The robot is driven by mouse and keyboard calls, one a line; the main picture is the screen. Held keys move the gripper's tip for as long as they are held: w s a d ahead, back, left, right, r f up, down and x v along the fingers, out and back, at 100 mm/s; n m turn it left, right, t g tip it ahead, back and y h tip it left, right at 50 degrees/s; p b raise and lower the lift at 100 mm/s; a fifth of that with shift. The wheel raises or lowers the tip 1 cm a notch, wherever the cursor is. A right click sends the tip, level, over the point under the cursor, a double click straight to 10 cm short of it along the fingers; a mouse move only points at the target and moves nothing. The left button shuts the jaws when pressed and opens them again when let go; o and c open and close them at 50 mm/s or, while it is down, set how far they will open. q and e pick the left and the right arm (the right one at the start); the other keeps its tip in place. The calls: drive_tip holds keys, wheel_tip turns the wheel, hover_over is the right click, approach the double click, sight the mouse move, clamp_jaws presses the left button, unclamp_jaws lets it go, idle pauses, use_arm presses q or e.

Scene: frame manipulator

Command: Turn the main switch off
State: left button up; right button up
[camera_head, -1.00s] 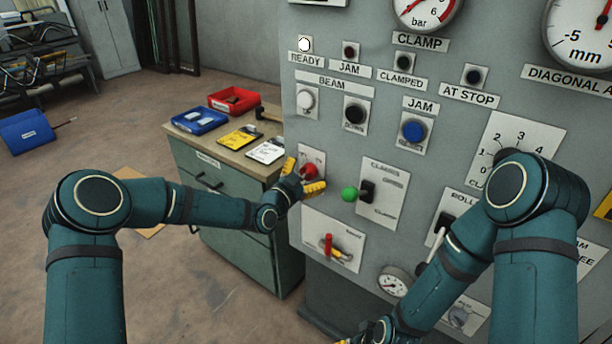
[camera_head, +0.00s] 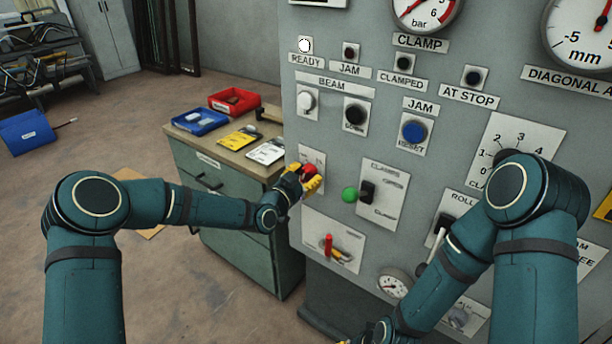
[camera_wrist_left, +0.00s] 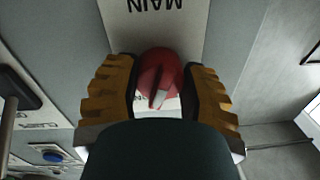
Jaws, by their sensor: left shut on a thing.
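The main switch is a red round knob (camera_head: 309,169) on a pale plate at the left edge of the grey control panel. In the left wrist view the knob (camera_wrist_left: 158,72) sits under an upside-down MAIN label (camera_wrist_left: 156,6), with a dark slot and a small white mark on it. My left gripper (camera_head: 305,180) is at the knob with its yellow fingers shut on it. In the left wrist view the gripper's fingers (camera_wrist_left: 160,92) stand on either side of the knob. My right gripper (camera_head: 368,336) is mostly cut off at the bottom edge of the head view.
A green knob (camera_head: 349,194) and a black clamp switch (camera_head: 367,191) are right of the main switch. A red-handled switch (camera_head: 329,246) is below. A cabinet (camera_head: 222,197) with a red bin (camera_head: 235,101) and blue bin (camera_head: 200,121) stands left of the panel.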

use_arm(q)
drive_tip(key=n, duration=0.4)
drive_tip(key=shift+f, duration=0.1)
drive_tip(key=n, duration=0.5)
drive_tip(key=shift+s+n+g, duration=0.1)
drive_tip(key=shift+n+g, duration=0.2)
drive_tip(key=shift+n, duration=0.1)
drive_tip(key=shift+d, duration=0.1)
drive_tip(key=o, duration=1.2)
drive_tip(key=shift+s+a, duration=0.15)
drive_tip(key=shift+a, duration=0.05)
drive_tip(key=v, duration=1.1)
drive_tip(key=shift+s+a, duration=0.1)
drive_tip(key=shift+s, duration=0.1)
